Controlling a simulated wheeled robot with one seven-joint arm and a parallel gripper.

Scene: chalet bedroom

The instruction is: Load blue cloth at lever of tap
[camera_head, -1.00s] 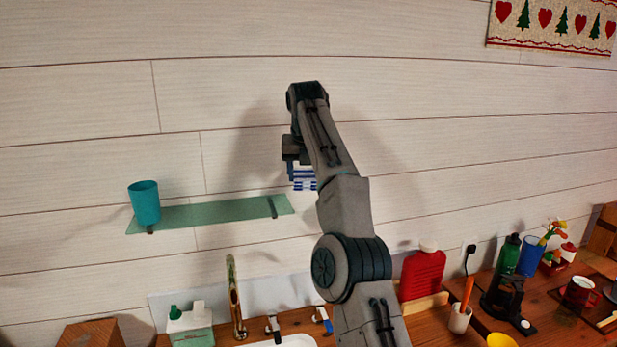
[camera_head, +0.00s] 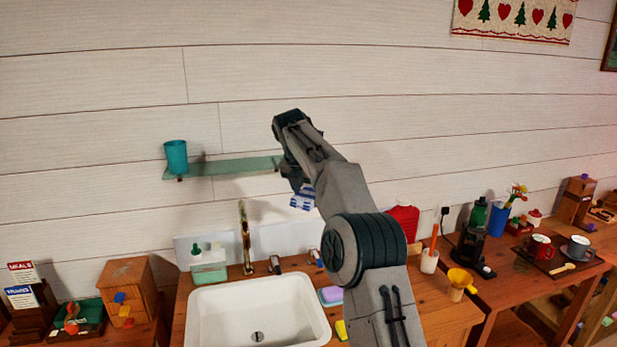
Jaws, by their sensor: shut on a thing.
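My gripper (camera_head: 302,187) is shut on the blue cloth (camera_head: 302,200), a small blue and white piece that hangs below it. Both are in the air in front of the wall, right of the glass shelf and above the back of the sink counter. The brass tap (camera_head: 245,240) stands upright behind the white sink, to the lower left of the cloth. A lever (camera_head: 275,265) of the tap stands right of the spout. A second small handle (camera_head: 315,257) is farther right, below the cloth. My arm hides the fingers partly.
A teal cup (camera_head: 176,157) stands on the glass shelf (camera_head: 235,167). A soap bottle (camera_head: 208,265) is left of the tap. A sponge (camera_head: 330,296) lies right of the sink (camera_head: 205,310). A red bottle (camera_head: 404,218) is behind my arm.

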